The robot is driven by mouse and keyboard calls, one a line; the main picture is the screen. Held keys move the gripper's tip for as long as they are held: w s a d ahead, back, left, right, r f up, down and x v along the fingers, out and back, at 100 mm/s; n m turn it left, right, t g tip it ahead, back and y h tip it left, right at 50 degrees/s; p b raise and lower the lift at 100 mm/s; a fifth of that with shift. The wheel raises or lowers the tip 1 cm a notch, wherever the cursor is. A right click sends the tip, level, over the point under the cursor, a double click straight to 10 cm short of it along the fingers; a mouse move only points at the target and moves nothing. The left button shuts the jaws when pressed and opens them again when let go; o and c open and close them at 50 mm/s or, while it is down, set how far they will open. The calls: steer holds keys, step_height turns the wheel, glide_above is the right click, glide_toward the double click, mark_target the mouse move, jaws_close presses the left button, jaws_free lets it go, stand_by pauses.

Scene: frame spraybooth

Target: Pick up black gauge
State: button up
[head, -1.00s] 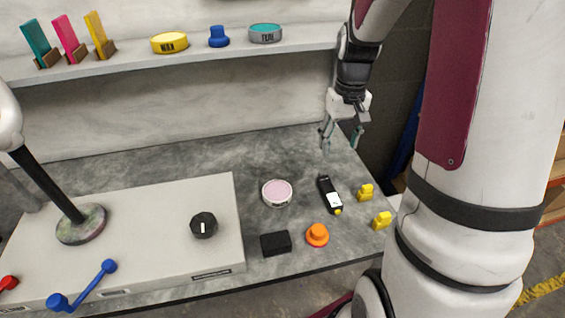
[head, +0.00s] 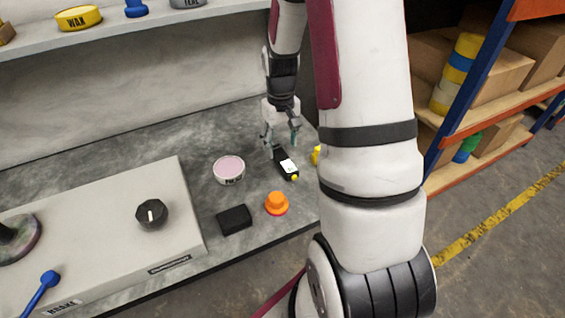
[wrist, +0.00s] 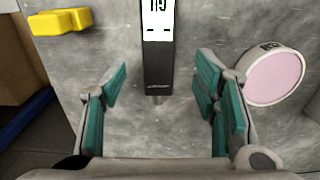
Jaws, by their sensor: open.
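The black gauge (head: 286,167) lies on the grey bench, a slim black body with a white display and a yellow tip. In the wrist view the gauge (wrist: 158,65) shows its display at the top edge, and its far end is out of frame. My gripper (head: 281,142) is just above the bench at the gauge's far end. In the wrist view my gripper (wrist: 160,97) is open, its teal pads on either side of the gauge's near end and apart from it. Nothing is held.
A pink-topped round tin (head: 229,170) sits left of the gauge. An orange knob (head: 277,203) and a black block (head: 234,219) lie nearer the front edge. A yellow piece (wrist: 60,21) lies beside the gauge. A grey box with a dial (head: 151,214) fills the left.

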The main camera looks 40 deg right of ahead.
mark_target(282, 156)
step_height(282, 156, down, 5)
steer(key=shift+d+r+b, duration=0.1)
steer(key=shift+d+b, duration=0.05)
steer(key=shift+b, duration=0.95)
jaws_close()
step_height(282, 156, up, 10)
steer(key=p, duration=0.4)
